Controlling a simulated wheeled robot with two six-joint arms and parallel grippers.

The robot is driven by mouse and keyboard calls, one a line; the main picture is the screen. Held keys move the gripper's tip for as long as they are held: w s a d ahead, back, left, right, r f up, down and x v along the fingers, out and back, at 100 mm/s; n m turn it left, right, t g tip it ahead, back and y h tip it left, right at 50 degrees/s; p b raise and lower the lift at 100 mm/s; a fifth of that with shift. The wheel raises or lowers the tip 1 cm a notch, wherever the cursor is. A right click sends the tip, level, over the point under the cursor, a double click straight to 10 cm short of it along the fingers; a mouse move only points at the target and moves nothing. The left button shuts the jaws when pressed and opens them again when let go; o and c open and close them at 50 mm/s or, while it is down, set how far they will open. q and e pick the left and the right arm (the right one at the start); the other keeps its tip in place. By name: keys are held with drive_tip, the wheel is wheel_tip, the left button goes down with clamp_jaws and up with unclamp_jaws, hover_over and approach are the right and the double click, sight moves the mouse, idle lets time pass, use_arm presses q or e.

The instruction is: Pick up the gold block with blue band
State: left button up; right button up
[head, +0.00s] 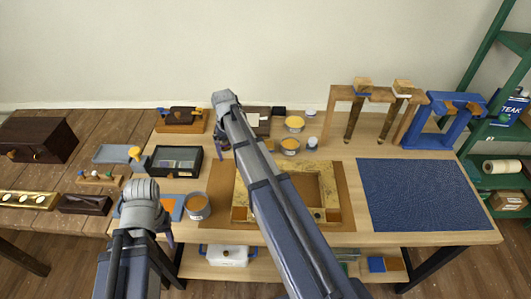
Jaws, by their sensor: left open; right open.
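My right gripper (221,150) is at the end of the arm that reaches up through the middle, well to the left of the block. It is open and partly hidden behind its own arm. My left gripper (168,233) is low at the front left, mostly hidden by its wrist, far from the block. It is open too. No object shows in either gripper.
A blue stand (440,121) is to the right. A blue mat (418,193) lies clear in front. A gilt frame (331,214) lies under my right arm. Several cans stand near the middle.

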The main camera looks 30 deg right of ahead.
sight(267, 144)
drive_tip(key=w+d+m, duration=0.1)
drive_tip(key=w+d, duration=0.1)
drive_tip(key=d, duration=0.4)
drive_tip(key=w+d+f+m+b, duration=0.1)
drive_tip(key=w+d, duration=0.1)
drive_tip(key=d, duration=0.4)
drive_tip(key=w+d+f+m, duration=0.1)
drive_tip(key=w+d, duration=0.1)
drive_tip(key=d, duration=0.4)
drive_tip(key=shift+w+f+b, duration=0.1)
drive_tip(key=shift+f+b, duration=0.05)
drive_tip(key=shift+b, duration=0.15)
drive_tip(key=f+b, duration=0.5)
drive_tip(key=s+f+b, duration=0.1)
drive_tip(key=f+b, duration=0.2)
drive_tip(key=shift+a, duration=0.25)
drive_tip(key=shift+r, duration=0.1)
drive_tip(key=c, duration=1.4)
drive_tip(key=shift+r, duration=0.1)
